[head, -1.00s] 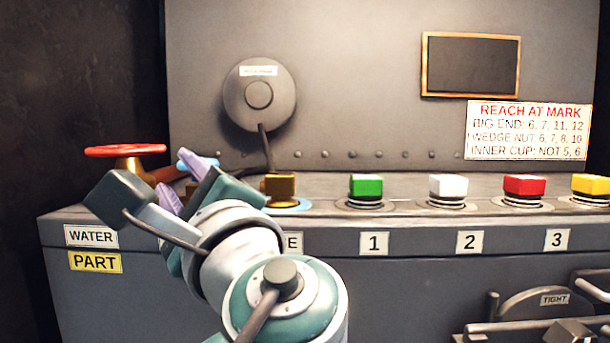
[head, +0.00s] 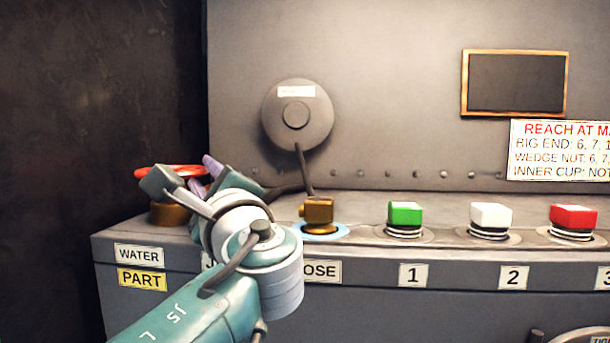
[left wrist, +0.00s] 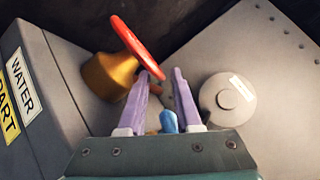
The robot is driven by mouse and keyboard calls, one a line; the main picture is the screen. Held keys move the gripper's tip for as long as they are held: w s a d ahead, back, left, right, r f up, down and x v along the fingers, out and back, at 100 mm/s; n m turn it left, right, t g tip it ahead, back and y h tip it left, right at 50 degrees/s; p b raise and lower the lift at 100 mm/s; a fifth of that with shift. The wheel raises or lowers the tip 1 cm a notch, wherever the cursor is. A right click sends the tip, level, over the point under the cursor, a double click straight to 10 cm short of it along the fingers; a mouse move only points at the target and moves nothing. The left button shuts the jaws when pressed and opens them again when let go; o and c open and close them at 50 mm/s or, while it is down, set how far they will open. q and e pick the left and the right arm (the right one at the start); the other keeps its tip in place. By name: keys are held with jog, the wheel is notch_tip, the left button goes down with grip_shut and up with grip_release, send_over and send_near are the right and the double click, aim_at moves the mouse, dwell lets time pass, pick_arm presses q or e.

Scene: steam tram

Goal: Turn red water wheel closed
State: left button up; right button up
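The red water wheel (head: 165,171) lies on a brass stem (head: 168,214) at the left end of the grey console, above the WATER and PART labels. My left gripper (head: 205,173) is at the wheel's right side in the head view and partly covers it. In the left wrist view the wheel (left wrist: 138,47) is seen on edge. The lavender fingers of my left gripper (left wrist: 161,74) are apart with nothing held between them. The left fingertip is close to the wheel's near rim; I cannot tell if they touch. My right gripper is not in view.
A brass block (head: 319,211) on a blue ring, then green (head: 405,214), white (head: 490,216) and red (head: 573,217) buttons stand to the right. A round grey fixture (head: 297,114) is on the back panel. A dark wall (head: 100,90) is at the left.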

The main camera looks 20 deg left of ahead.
pick_arm(q)
jog(key=c, duration=0.4)
jog(key=shift+r, duration=0.1)
grip_shut()
jog(key=shift+r, duration=0.1)
